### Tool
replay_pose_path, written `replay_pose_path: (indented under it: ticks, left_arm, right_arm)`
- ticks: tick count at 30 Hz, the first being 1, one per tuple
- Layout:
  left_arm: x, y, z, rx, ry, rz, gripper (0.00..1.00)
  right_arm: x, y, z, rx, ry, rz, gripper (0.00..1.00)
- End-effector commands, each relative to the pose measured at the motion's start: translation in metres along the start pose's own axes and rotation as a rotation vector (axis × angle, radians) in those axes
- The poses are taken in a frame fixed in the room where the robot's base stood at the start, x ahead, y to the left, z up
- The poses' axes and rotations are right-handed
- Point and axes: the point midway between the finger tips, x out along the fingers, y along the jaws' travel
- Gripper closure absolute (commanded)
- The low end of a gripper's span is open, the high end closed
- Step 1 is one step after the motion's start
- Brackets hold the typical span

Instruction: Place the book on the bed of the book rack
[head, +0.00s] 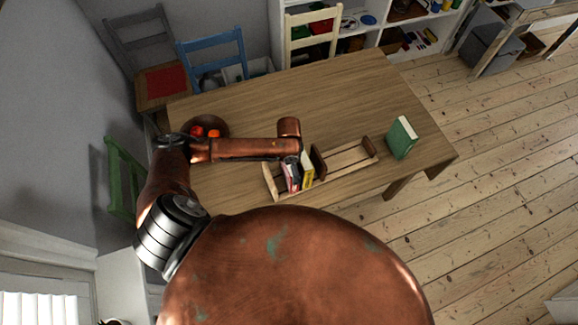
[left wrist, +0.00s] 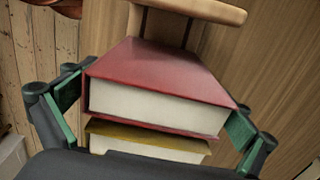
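The wooden book rack (head: 345,160) lies on the table, with a brown end piece at its right. A red book (head: 291,178) and a yellow book (head: 307,170) stand in its left part. My left gripper (head: 291,160) is over this end. In the left wrist view its green-padded fingers (left wrist: 155,105) lie along both sides of the red book (left wrist: 160,80), seemingly touching; the yellow book (left wrist: 150,140) is just below it in the picture. A green book (head: 402,138) stands on the table right of the rack. My right gripper is not in view.
The table (head: 300,90) is clear at its middle and back. A bowl with red fruit (head: 205,130) stands at its left, close to my left arm. Blue (head: 215,55), white (head: 312,30) and green (head: 122,180) chairs surround it. Bare floorboards lie to the right.

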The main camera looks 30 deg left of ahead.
Motion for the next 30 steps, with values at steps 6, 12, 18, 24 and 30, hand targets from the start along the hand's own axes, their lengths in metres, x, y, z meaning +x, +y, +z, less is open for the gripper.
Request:
replay_pose_path:
  ticks: [6,12,18,24,30]
  left_arm:
    - [0.0,0.0,0.0,0.0,0.0,0.0,0.0]
    - [-0.014,-0.001,0.0,0.001,0.001,-0.001,0.0]
    - [-0.054,-0.001,-0.001,0.002,0.004,-0.003,0.0]
    - [-0.094,-0.001,-0.001,0.001,0.002,-0.002,0.0]
    - [-0.117,0.0,0.0,0.0,0.0,-0.001,0.0]
  right_arm:
    - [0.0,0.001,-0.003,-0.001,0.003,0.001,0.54]
    - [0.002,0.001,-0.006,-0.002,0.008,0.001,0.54]
    - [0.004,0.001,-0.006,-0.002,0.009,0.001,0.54]
    - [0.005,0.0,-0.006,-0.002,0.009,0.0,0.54]
    - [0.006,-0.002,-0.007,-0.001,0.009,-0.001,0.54]
